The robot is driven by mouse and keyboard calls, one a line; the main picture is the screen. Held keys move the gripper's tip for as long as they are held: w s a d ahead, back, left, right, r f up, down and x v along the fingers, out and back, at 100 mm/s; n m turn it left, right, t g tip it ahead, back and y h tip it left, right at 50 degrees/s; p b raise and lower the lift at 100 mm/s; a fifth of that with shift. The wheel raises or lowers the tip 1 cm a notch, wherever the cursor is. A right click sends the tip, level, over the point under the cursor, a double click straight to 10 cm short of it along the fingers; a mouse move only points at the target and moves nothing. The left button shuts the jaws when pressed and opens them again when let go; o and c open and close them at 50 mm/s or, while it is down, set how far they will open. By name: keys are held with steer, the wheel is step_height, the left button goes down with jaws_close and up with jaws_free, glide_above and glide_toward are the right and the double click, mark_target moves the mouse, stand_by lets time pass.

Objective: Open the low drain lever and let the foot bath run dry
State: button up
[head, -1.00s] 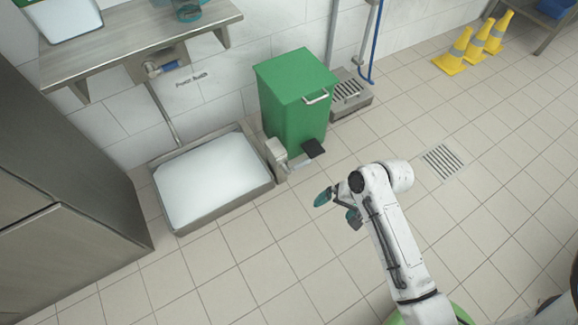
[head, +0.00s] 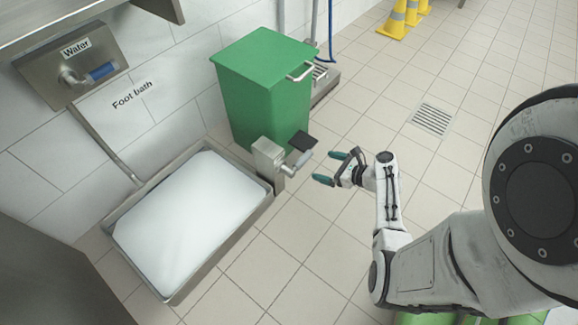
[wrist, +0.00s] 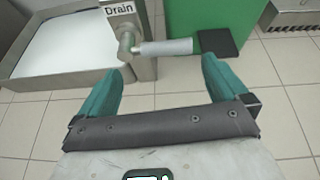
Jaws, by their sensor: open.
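The foot bath (head: 143,270) is a shallow metal tray on the floor by the wall, filled with whitish water; part of it shows in the wrist view (wrist: 60,80). At its right end stands the metal drain box (head: 268,157), labelled "Drain" in the wrist view (wrist: 121,12). The drain lever, with a grey grip (head: 297,165), sticks out sideways to the right from a round pivot; in the wrist view its grip (wrist: 165,47) lies roughly level. My gripper (head: 335,168) is open and empty, to the right of the lever and apart from it. Its teal fingers straddle the lever's direction.
A green pedal bin (head: 265,90) stands right behind the lever, its black pedal (head: 302,141) close to the grip. A water valve with a blue handle (head: 101,72) is on the wall. Yellow cones (head: 394,22) stand far back. Tiled floor around a drain grate (head: 432,118) is clear.

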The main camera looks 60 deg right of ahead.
mark_target(305, 159)
steer(key=shift+m+h, duration=0.3)
steer(key=shift+m, duration=0.3)
steer(key=b+x, duration=0.1)
steer(key=x, duration=0.2)
steer(key=b+x, duration=0.2)
steer(key=x, duration=0.1)
steer(key=b+x, duration=0.2)
steer(key=x, duration=0.2)
steer(key=shift+s+d+f, duration=0.2)
steer(key=shift+d+f, duration=0.05)
steer(key=shift+f, duration=0.1)
steer(key=shift+w+d+f+b, duration=0.1)
steer(key=shift+w+d+b, duration=0.1)
steer(key=shift+w+b, duration=0.35)
steer(key=shift+w, duration=0.1)
steer(key=c, duration=1.2)
steer(key=shift+a, duration=0.1)
steer(key=shift+p, duration=0.4)
